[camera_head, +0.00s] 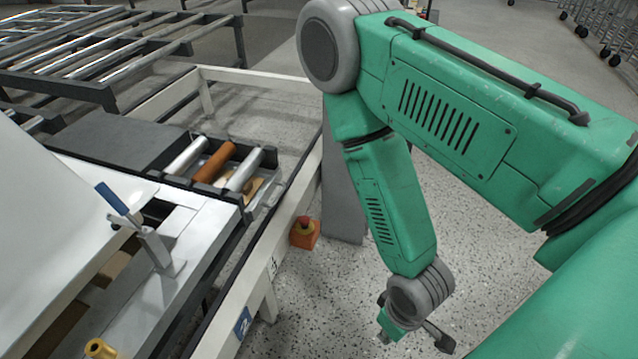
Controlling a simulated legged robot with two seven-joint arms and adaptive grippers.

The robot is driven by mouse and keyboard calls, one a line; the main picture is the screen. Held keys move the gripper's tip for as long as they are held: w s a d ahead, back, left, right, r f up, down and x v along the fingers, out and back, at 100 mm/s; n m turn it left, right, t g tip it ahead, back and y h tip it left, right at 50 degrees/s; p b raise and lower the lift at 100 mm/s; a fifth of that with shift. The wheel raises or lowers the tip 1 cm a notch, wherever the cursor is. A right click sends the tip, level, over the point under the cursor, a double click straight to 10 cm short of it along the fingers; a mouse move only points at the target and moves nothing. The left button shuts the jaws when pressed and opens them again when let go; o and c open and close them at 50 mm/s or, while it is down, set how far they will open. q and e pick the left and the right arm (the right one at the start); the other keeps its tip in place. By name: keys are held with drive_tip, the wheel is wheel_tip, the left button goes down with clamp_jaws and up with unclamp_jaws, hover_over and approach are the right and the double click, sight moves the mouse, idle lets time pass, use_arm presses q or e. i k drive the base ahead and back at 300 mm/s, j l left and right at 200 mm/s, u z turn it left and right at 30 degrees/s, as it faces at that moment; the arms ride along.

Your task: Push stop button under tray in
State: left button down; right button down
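A large white curved shell (50,215), possibly the tray, lies at the left edge. My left gripper is not in view.
A white frame rail (255,255) runs diagonally past the button. A blue-handled clamp (119,203) stands on the white fixture at left. Rollers (213,160) and a roller conveyor (80,50) lie behind.

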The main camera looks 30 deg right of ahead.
sight(304, 221)
drive_tip(key=i+l, duration=0.2)
drive_tip(key=l, duration=0.15)
drive_tip(key=i+l, duration=0.2)
drive_tip(key=l, duration=0.2)
drive_tip(key=i+l, duration=0.25)
drive_tip(key=l, duration=0.1)
